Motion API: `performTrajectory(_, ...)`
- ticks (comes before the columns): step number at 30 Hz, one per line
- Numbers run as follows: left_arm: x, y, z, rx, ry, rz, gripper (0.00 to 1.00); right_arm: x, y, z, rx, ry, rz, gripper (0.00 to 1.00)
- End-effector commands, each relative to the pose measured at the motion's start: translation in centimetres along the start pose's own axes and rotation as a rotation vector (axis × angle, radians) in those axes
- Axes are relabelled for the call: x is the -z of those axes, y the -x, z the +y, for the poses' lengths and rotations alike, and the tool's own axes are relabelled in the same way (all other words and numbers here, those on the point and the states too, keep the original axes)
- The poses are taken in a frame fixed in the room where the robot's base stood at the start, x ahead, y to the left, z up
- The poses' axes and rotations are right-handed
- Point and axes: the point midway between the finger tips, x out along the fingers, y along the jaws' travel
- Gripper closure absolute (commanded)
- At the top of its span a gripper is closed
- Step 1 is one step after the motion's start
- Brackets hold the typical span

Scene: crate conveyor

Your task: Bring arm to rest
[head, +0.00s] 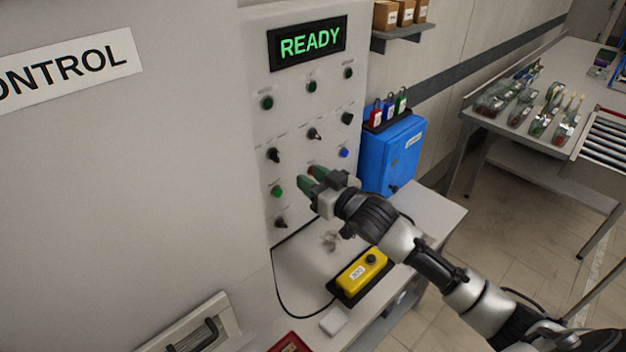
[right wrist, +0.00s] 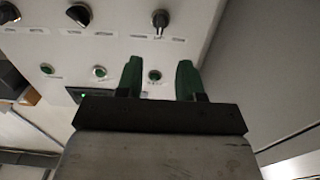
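My right gripper (head: 311,176) is in front of the lower part of the grey control panel (head: 290,130), its green fingertips towards the panel face. In the right wrist view my right gripper (right wrist: 158,75) has its two green fingers apart, with nothing held between them. A small round button on the panel shows behind the gap; I cannot tell how far the fingertips are from the panel. The display (head: 308,42) at the top of the panel reads READY in green. My left gripper is not in view.
A blue box (head: 392,155) with padlocks (head: 389,108) on top is close behind the right gripper. A yellow control box (head: 361,273) sits on the bench (head: 430,212) below the arm. A table with bottles (head: 525,108) stands at the far right. Open floor lies between.

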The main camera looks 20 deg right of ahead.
Motion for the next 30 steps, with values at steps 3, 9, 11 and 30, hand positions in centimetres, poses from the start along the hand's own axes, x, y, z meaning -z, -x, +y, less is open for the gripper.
performTrajectory(3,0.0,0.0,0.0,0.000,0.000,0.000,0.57,0.0,0.0,0.0,0.000,0.000,0.000,0.63)
performTrajectory(9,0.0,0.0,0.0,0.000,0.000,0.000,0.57,0.0,0.0,0.0,0.000,0.000,0.000,0.63)
performTrajectory(11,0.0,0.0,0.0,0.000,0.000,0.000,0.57,0.0,0.0,0.0,0.000,0.000,0.000,0.63)
performTrajectory(30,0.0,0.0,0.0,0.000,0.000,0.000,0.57,-14.4,15.8,-10.3,-0.129,-0.031,-0.737,0.63)
